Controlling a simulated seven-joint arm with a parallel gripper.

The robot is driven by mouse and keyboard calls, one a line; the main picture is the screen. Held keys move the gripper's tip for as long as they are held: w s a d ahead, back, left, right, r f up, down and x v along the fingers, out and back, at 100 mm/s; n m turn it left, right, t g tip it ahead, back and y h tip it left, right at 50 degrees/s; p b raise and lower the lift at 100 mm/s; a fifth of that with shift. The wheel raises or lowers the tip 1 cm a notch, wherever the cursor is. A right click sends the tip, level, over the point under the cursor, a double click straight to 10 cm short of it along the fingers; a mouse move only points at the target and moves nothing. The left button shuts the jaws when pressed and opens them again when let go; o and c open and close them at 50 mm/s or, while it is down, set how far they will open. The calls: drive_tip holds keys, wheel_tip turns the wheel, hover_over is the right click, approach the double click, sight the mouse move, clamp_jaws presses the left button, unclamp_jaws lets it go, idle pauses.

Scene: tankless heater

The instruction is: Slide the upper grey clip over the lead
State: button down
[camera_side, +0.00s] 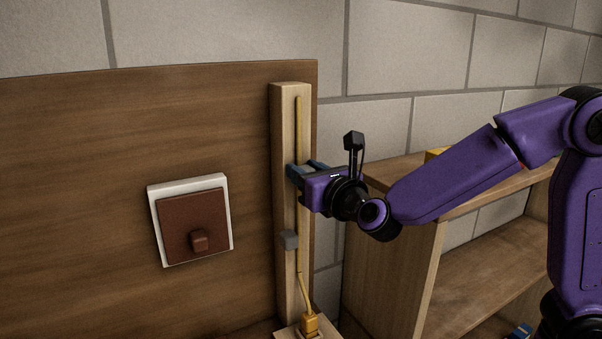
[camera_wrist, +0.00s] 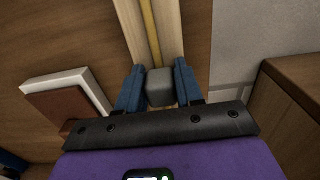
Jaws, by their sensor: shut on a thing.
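The upper grey clip (camera_wrist: 160,87) is between the two blue fingers of my gripper (camera_wrist: 158,86) in the wrist view, and my gripper is shut on it. In the side view my gripper (camera_side: 305,172) is at the upper half of the wooden post (camera_side: 283,120) and mostly hides this clip. The yellow lead (camera_side: 299,130) runs up the post's face; in the wrist view the lead (camera_wrist: 150,35) reaches the clip's far edge. I cannot tell whether the clip covers it. The lower grey clip (camera_side: 290,240) sits lower on the post, beside the lead.
A yellow plug (camera_side: 310,322) is at the foot of the post. A white-framed box with a brown cover (camera_side: 192,222) is on the wooden panel (camera_side: 100,130) to the left. A wooden shelf unit (camera_side: 400,262) stands right of the post, below my arm.

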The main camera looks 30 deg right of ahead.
drive_tip(key=c, duration=0.8)
unclamp_jaws()
drive_tip(key=shift+d, duration=0.3)
drive_tip(key=shift+a, duration=0.1)
drive_tip(key=shift+s, duration=0.3)
drive_tip(key=s, duration=1.6)
drive_tip(key=shift+s, duration=0.4)
